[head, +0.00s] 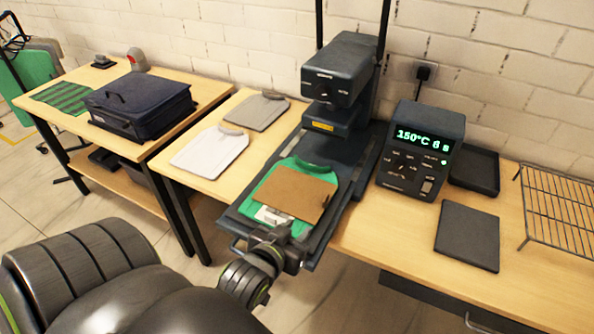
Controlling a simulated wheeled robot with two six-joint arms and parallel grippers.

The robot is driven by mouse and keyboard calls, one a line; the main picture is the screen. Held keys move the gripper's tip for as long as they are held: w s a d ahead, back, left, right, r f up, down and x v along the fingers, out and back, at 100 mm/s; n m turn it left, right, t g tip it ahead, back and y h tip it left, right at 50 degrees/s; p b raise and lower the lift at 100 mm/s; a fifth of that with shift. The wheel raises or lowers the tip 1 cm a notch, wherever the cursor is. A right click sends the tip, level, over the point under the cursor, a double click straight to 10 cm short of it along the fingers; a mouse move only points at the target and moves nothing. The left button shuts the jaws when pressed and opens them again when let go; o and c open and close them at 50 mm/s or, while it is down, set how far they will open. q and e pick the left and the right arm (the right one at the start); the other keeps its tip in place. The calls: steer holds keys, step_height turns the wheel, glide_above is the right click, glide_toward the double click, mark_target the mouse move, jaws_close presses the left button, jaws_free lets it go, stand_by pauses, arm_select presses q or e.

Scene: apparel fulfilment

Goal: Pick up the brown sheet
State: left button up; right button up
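The brown sheet (291,190) lies flat over a green shirt (326,168) on the lower plate of the heat press. White patches (268,215) show at the sheet's near edge, on or by the shirt. My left gripper (278,230) is at the front end of the plate, close to the sheet's near edge. I cannot tell whether its fingers touch the sheet or how far apart they are. My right gripper is out of view.
The press head (338,75) stands above the plate's far end. A control box (421,150) reading 150°C is to the right, with a dark pad (467,236) and a wire rack (560,208). White (209,152) and grey (257,111) shirts lie left of the press.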

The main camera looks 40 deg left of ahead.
arm_select(q)
steer(key=p, duration=0.2)
glide_toward(325, 199)
steer(key=x, duration=0.2)
steer(key=shift+w+d, duration=0.1)
steer(key=shift+w, duration=0.3)
steer(key=shift+w+f, duration=0.35)
steer(key=shift+w, duration=0.2)
steer(key=shift+w+a+f+p, duration=0.1)
steer(key=shift+w+a+p, duration=0.2)
steer(key=shift+w+p, duration=0.2)
steer(key=shift+p+x, duration=0.35)
steer(key=shift+x, duration=1.7)
steer(key=shift+s+f, duration=0.1)
jaws_close()
